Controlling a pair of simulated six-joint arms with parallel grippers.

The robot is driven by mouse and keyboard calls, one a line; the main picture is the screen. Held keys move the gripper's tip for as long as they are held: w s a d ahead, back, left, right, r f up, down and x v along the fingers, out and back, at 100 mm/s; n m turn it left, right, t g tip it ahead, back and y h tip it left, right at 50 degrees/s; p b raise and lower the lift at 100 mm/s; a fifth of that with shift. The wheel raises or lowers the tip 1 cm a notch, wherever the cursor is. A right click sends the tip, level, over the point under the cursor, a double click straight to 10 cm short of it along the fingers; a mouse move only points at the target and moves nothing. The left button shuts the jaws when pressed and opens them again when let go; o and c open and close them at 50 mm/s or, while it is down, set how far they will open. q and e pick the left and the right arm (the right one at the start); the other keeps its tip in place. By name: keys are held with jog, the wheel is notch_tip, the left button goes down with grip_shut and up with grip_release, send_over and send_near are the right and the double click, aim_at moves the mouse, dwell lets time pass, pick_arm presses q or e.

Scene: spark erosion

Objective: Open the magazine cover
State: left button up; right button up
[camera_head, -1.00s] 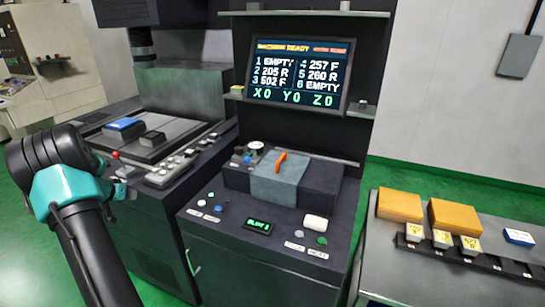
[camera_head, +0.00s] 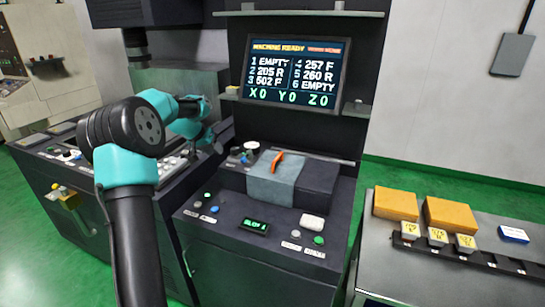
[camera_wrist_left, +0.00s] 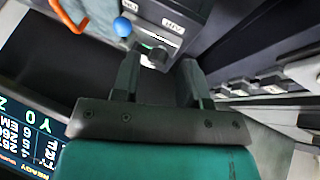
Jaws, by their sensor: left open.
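The magazine cover (camera_head: 273,180) is a blue-grey lid over part of a dark box on the machine's console. It lies closed, with an orange handle (camera_head: 277,161) standing on top. The handle also shows cut off at the upper left of the left wrist view (camera_wrist_left: 68,15). My left gripper (camera_head: 216,134) is in the air left of the cover, near the screen's lower left, apart from the handle. In the left wrist view its two fingers (camera_wrist_left: 159,65) are spread with nothing held between them. My right gripper is in neither current view.
The screen (camera_head: 293,72) reads ready above the console. Buttons and a small green display (camera_head: 256,226) lie in front of the cover. A side table (camera_head: 450,272) at right holds orange blocks (camera_head: 396,204) and a rack of small items.

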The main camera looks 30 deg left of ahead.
pick_arm(q)
jog(key=w+d+r, duration=0.4)
jog(key=d+r, duration=0.1)
jog(key=d, duration=0.3)
jog(key=w+d+r+g+y, duration=0.1)
jog(key=w+d+r, duration=0.3)
jog(key=d+r, duration=0.2)
jog(key=shift+d+m+g, duration=0.3)
jog(key=shift+d, duration=0.65)
jog(key=shift+w, duration=0.1)
send_over(278, 172)
jog(key=w+a, duration=0.2)
jog(key=a, duration=0.1)
jog(key=f, duration=1.5)
jog(key=shift+s+d+f, duration=0.2)
jog(key=shift+d+f, duration=0.05)
jog(key=shift+f, duration=0.05)
grip_shut()
